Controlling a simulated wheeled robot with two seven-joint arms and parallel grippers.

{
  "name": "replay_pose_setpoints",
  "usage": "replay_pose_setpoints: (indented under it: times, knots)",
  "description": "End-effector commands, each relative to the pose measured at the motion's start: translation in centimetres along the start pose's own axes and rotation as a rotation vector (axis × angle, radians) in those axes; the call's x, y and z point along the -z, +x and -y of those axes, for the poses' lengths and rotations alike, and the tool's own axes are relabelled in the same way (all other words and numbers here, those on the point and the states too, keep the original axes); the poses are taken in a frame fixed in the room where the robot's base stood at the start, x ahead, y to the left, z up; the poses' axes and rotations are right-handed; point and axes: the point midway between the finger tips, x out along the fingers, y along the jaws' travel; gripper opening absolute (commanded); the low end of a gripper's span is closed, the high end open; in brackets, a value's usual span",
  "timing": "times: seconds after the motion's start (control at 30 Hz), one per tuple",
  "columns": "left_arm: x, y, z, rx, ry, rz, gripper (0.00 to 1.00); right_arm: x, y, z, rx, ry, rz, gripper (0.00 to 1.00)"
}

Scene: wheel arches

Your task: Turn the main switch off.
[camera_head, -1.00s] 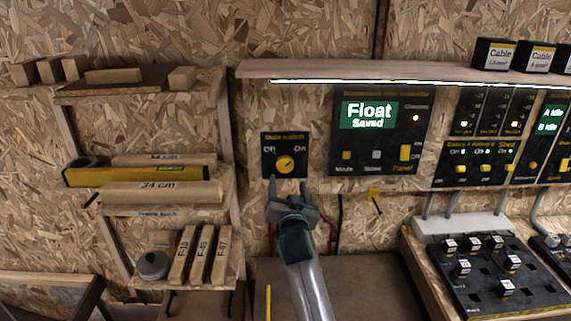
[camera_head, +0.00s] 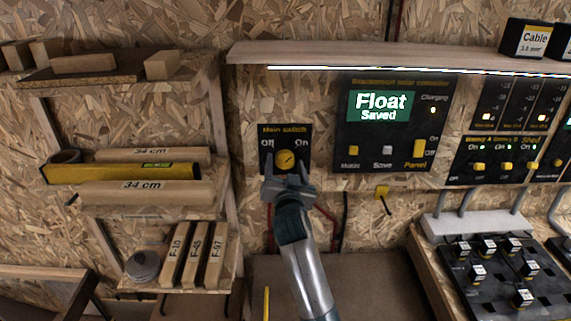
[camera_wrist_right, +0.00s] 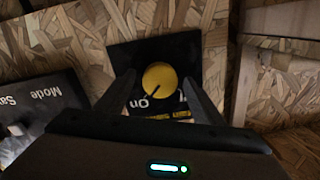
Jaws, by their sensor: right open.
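The main switch is a round yellow knob (camera_head: 285,159) on a black plate (camera_head: 300,133) marked Off at left and On at right. Its dark pointer line slants toward On. In the right wrist view the knob (camera_wrist_right: 159,79) appears upside down, its line pointing to the On label. My right gripper (camera_head: 287,168) is open in front of the plate, its fingertips on either side of the knob's lower part. In the wrist view the fingers (camera_wrist_right: 158,86) flank the knob with small gaps; I cannot tell whether they touch it. My left gripper is not in view.
A controller panel (camera_head: 390,125) reading "Float Saved" is mounted just right of the switch. A wooden shelf (camera_head: 400,58) with a light strip runs above. A terminal board (camera_head: 500,270) sits at lower right.

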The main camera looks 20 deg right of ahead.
Motion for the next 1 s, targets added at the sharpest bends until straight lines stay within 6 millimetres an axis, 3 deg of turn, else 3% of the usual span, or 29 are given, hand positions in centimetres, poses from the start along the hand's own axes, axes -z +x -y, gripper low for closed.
replay_pose_setpoints:
  times: [0.1,0.3,0.67,1.0]
  knots:
    - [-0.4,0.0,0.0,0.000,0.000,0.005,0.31,0.0,0.0,0.0,0.000,0.000,0.000,0.62]
    - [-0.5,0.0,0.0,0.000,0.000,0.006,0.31,0.0,0.0,0.0,0.000,0.000,0.000,0.20]
    - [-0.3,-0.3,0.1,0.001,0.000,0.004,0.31,0.1,0.0,0.0,0.000,-0.029,0.001,0.21]
    - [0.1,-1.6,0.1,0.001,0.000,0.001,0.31,0.3,0.0,0.1,-0.003,-0.197,0.008,0.21]
